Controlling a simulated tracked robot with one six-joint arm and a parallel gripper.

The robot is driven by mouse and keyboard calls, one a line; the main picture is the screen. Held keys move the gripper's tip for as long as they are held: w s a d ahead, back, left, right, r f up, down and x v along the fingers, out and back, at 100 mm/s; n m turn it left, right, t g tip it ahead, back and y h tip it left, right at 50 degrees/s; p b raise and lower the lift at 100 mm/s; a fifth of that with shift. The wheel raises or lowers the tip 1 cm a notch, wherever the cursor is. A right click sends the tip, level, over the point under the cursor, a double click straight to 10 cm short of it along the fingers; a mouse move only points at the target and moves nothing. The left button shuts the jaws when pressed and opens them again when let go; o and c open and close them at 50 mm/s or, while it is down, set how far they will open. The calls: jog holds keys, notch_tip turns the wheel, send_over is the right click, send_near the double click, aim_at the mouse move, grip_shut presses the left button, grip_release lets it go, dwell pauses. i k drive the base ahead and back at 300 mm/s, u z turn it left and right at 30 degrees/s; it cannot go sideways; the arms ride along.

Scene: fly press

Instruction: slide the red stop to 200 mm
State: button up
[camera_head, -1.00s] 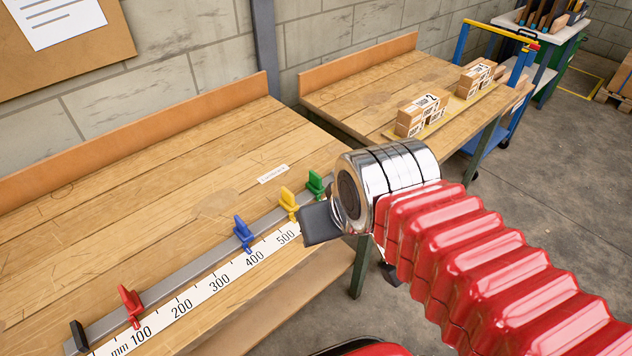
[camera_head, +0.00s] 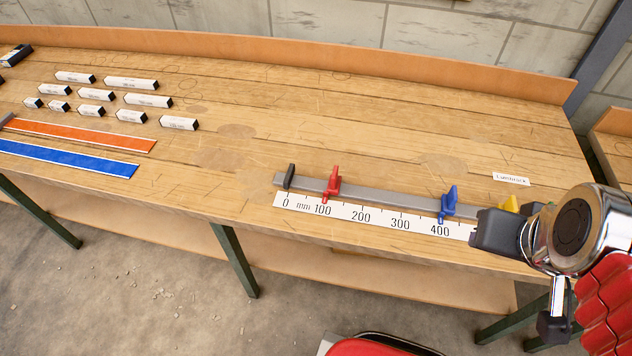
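The red stop (camera_head: 332,186) stands upright on the grey rail (camera_head: 380,198), close to the 100 mark of the white millimetre scale (camera_head: 381,219). The 200 label is a short way to its right. The blue stop (camera_head: 449,204) is on the same rail near 400. The yellow stop (camera_head: 509,204) is partly hidden behind my gripper. My gripper (camera_head: 520,275) is at the right, by the right end of the visible scale and well right of the red stop. Its dark parts show, but its opening is not clear. The green stop is not visible now.
A black end block (camera_head: 290,176) closes the rail's left end. Several labelled bars (camera_head: 96,94) and orange (camera_head: 85,135) and blue (camera_head: 70,160) strips lie on the bench at the left. The rail between the red and blue stops is clear.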

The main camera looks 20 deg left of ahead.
aim_at(334, 180)
jog(key=u, duration=1.05)
jog(key=k, duration=1.35)
jog(key=u, duration=0.5)
jog(key=i, duration=2.15)
jog(key=z, duration=0.15)
